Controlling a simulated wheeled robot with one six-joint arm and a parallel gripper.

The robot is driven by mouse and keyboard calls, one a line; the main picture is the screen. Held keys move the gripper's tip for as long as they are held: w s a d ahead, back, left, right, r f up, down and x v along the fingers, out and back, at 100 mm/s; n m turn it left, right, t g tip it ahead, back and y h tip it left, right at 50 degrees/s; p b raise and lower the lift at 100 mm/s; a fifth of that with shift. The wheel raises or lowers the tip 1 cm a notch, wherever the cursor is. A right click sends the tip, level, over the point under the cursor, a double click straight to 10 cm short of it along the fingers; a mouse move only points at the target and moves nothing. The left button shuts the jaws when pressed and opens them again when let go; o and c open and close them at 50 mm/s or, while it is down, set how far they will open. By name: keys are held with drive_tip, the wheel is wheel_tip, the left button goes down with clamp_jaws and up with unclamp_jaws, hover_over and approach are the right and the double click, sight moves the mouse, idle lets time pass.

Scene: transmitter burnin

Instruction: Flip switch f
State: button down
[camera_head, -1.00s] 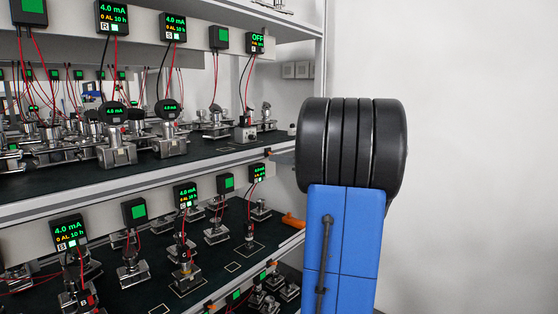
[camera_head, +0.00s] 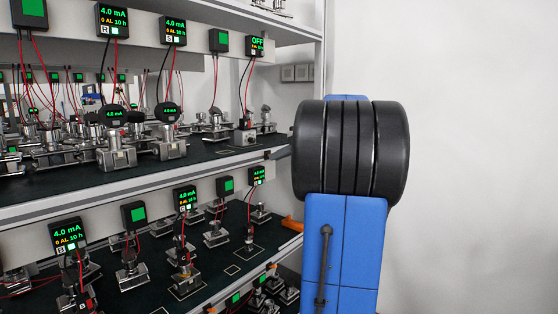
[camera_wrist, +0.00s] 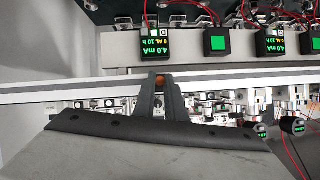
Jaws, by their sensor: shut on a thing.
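My gripper (camera_wrist: 160,92) shows in the wrist view, its two dark fingers close together in front of a pale shelf edge. A small round orange-brown piece (camera_wrist: 160,82) shows between the fingertips, and the gripper is shut on it. I cannot tell whether it is switch f.
The upper shelf (camera_head: 230,152) and lower shelf (camera_head: 240,262) carry several metal fixtures with red and black wires. An orange part (camera_head: 291,223) sits at the lower shelf's right end. Several displays read 4.0 mA, one in the wrist view (camera_wrist: 155,45). The wall at right is bare.

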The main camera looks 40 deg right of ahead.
drive_tip(key=shift+w+r+g+h, duration=0.2)
drive_tip(key=shift+r+g, duration=0.25)
drive_tip(key=shift+g, duration=0.6)
drive_tip(key=shift+w+r+g+h, duration=0.15)
drive_tip(key=shift+r+g, duration=0.25)
drive_tip(key=shift+g, duration=0.6)
drive_tip(key=shift+w+r+g+h, duration=0.1)
drive_tip(key=shift+w+r+g, duration=0.25)
drive_tip(key=shift+g, duration=0.7)
drive_tip(key=shift+s+r, duration=0.1)
drive_tip(key=shift+r, duration=0.05)
drive_tip(key=c, duration=1.8)
unclamp_jaws()
drive_tip(key=v, duration=1.7)
drive_tip(key=shift+r, duration=0.2)
drive_tip(key=shift+d, duration=0.1)
